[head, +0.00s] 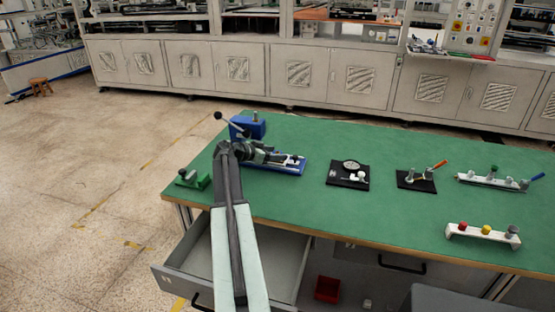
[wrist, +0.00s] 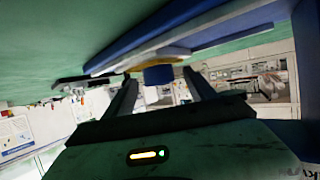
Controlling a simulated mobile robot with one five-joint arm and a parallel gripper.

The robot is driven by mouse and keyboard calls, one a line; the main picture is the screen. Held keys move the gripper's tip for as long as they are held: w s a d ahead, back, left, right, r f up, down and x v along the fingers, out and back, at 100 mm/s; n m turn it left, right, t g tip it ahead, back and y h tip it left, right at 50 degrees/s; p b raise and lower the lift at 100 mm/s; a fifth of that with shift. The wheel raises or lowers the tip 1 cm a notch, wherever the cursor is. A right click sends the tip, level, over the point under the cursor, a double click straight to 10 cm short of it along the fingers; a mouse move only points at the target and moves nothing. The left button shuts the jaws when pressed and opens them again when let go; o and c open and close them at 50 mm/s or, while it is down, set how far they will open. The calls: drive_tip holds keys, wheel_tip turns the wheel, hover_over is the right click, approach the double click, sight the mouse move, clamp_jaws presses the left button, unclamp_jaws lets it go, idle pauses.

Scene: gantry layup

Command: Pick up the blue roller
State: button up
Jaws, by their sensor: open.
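In the head view my arm reaches over the near left of the green table, and my gripper (head: 264,153) is low over a fixture with a blue base plate (head: 291,166). In the wrist view my gripper (wrist: 158,78) has its two dark fingers apart. A small blue piece (wrist: 158,74) shows between the fingertips, with a gap to each finger. It may be the blue roller, but its full shape is hidden and its distance is hard to tell. A blue and white fixture edge (wrist: 180,35) runs close above the fingers.
A blue block with a lever (head: 248,127) stands behind my gripper. A green fixture (head: 192,179) sits at left. Two black plates (head: 348,183) (head: 416,185), a rail with a blue handle (head: 537,177) and a white rack (head: 482,235) are at right. A drawer (head: 185,258) hangs open below.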

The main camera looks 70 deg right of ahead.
clamp_jaws()
drive_tip(key=shift+w+a+r, duration=0.1)
drive_tip(key=shift+a+r, duration=0.05)
drive_tip(key=shift+r, duration=0.1)
drive_tip(key=r+p+v, duration=0.1)
drive_tip(key=p+v, duration=0.7)
drive_tip(key=v, duration=0.7)
drive_tip(key=shift+r, duration=0.45)
